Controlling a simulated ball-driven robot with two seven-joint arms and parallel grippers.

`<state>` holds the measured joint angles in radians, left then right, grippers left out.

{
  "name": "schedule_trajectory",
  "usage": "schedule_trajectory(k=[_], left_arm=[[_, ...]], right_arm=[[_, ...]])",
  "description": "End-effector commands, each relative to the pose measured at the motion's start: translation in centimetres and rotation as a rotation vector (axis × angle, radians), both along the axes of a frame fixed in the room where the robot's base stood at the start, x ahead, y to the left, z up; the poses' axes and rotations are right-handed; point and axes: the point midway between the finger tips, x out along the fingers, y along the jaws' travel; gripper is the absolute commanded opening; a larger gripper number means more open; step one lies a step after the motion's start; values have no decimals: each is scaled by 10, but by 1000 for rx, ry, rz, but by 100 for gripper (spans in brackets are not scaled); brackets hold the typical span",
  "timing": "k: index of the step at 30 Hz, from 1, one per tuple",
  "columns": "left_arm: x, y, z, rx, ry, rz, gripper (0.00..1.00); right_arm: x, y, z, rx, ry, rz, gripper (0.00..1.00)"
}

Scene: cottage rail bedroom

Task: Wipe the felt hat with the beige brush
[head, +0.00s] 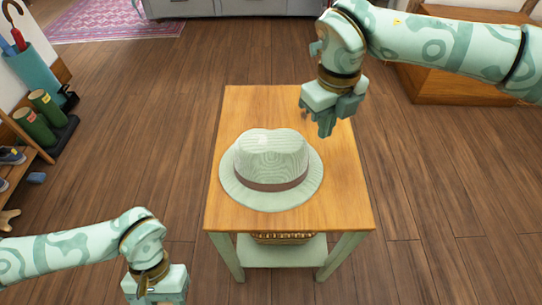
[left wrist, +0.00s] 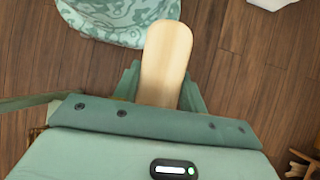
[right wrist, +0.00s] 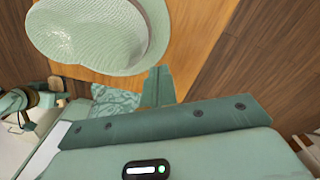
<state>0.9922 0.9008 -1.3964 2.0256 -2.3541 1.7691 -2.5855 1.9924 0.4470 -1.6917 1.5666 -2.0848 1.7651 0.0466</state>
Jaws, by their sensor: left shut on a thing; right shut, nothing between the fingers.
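The felt hat (head: 270,165) is pale green with a brown band. It sits upright on the small wooden table (head: 340,205), and its brim shows in the right wrist view (right wrist: 95,50). My left gripper (head: 156,288) is low at the left, off the table, with its fingers mostly out of the head view. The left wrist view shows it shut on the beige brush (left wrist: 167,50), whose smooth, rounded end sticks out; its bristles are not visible. My right gripper (head: 322,125) is shut and empty above the table's back right part, beside the hat and apart from it.
The table has a lower shelf (head: 280,250) with a basket (head: 283,238) on it. An umbrella stand (head: 35,78) and green boots (head: 38,120) stand at the left. A wooden chest (head: 455,85) is at the back right. The floor around the table is clear.

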Motion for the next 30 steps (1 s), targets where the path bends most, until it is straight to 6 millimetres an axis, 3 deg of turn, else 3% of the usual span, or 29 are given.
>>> schedule_trajectory(k=[30], left_arm=[[0, 0, 0, 0, 0, 0, 23]], right_arm=[[0, 0, -20, 0, 0, 0, 0]])
